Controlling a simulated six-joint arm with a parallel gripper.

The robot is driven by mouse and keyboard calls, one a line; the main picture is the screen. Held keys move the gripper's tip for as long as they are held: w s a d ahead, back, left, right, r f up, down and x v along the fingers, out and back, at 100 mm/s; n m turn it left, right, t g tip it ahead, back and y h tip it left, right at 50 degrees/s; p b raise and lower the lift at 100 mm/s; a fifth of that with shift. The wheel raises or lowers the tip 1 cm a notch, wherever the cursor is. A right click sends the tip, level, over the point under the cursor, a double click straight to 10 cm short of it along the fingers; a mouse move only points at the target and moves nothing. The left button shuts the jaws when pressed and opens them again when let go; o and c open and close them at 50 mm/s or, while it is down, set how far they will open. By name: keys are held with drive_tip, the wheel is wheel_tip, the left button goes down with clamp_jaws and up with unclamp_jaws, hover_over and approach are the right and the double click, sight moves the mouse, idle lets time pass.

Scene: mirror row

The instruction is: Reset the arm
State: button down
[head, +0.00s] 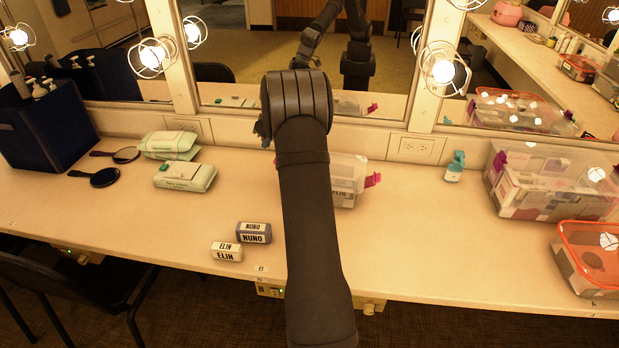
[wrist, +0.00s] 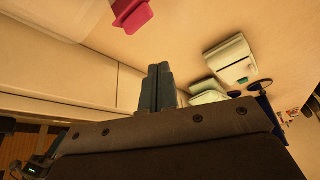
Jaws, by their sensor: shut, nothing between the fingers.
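My arm reaches from the bottom of the head view over the counter (head: 400,250) toward the mirror and hides what lies behind it. My gripper is mostly hidden behind the arm's dark end joint in the head view. In the wrist view my gripper (wrist: 158,72) shows with its two dark fingers together. Nothing is between them. A clear box with pink latches (head: 347,172) stands on the counter, partly behind my arm. One pink latch (wrist: 132,14) shows near the top of the wrist view.
Two name blocks, NUNO (head: 254,233) and ELIN (head: 227,252), sit near the front edge. Wipe packs (head: 185,177), hand mirrors (head: 104,178) and a dark blue bin (head: 45,130) are left. A teal-topped bottle (head: 454,167), a large clear box (head: 550,185) and an orange-rimmed box (head: 592,262) are right.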

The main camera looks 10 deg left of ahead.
drive_tip(key=f, duration=0.4)
drive_tip(key=d+f, duration=0.1)
drive_tip(key=shift+f, duration=0.4)
drive_tip(key=shift+r, duration=0.1)
wheel_tip(320, 180, up, 5)
drive_tip(key=a, duration=0.1)
wheel_tip(320, 180, down, 5)
drive_tip(key=d, duration=0.1)
drive_tip(key=a, duration=0.3)
drive_tip(key=a+f, duration=0.1)
drive_tip(key=a, duration=0.1)
drive_tip(key=a+f, duration=0.1)
drive_tip(key=a, duration=0.2)
drive_tip(key=shift+w+a+f, duration=0.2)
drive_tip(key=shift+w+a, duration=0.05)
drive_tip(key=shift+a, duration=0.05)
drive_tip(key=shift+r, duration=0.35)
